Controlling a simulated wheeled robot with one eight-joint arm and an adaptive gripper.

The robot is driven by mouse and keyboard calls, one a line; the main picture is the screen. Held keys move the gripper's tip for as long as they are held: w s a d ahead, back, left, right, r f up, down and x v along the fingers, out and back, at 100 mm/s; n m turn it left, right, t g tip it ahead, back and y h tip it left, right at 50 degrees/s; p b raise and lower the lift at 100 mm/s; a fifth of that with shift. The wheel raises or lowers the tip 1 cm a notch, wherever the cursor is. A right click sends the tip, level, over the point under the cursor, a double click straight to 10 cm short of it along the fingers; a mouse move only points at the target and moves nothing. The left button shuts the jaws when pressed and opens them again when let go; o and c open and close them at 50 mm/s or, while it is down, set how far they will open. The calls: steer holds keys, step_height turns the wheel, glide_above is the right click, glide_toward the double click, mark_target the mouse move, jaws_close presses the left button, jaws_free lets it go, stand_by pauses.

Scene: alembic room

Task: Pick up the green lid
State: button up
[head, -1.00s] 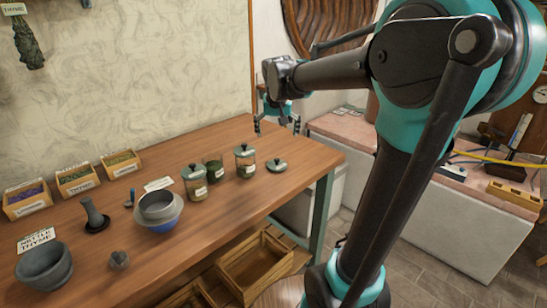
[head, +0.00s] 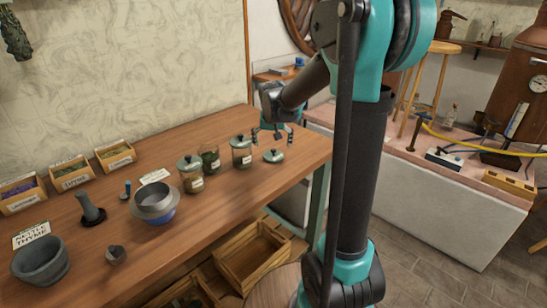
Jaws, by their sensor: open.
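The green lid (head: 274,156) lies flat on the wooden table (head: 221,199) near its right end, with a small knob on top. My gripper (head: 272,138) is open and empty, pointing down just above and behind the lid in the picture. Its fingers are apart from the lid as far as I can tell; the exact gap is unclear. An open glass jar (head: 210,158) with dark green contents stands to the left. Two jars with green lids, a right one (head: 242,154) and a left one (head: 191,176), stand beside it.
Herb boxes (head: 72,175) line the wall. A wooden crate (head: 250,262) sits below. The table between lid and front edge is clear.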

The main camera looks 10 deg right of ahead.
mark_target(273, 150)
steer(key=shift+x, duration=2.5)
steer(key=shift+s+d, duration=0.15)
steer(key=c, duration=1.2)
